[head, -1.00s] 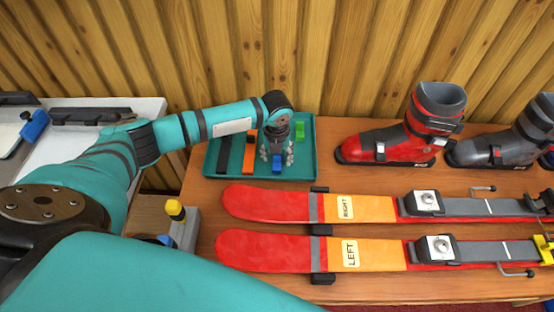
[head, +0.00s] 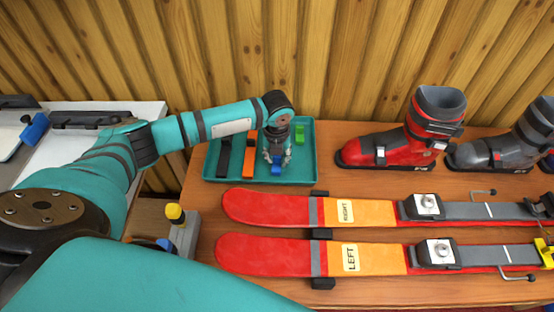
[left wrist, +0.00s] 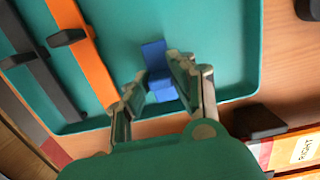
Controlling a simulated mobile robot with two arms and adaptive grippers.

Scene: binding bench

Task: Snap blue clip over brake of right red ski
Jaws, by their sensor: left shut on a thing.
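The blue clip (head: 276,170) is in the teal tray (head: 226,175), near its front edge. My left gripper (head: 277,160) points down into the tray and is shut on the blue clip. In the left wrist view, the clip (left wrist: 156,66) shows between the two fingers (left wrist: 150,92). The red ski labelled RIGHT (head: 265,204) lies flat on the bench, in front of the tray. A thin metal arm with a dark tip (head: 482,191), which looks like its brake, sticks out on its far side. My right gripper is not in view.
A black strap (head: 224,157), an orange strap (head: 250,157) and a green clip (head: 299,129) share the tray. The LEFT ski (head: 265,249) lies nearer. A red boot (head: 385,148) and a grey boot (head: 493,151) stand behind the skis on the wooden bench (head: 350,180).

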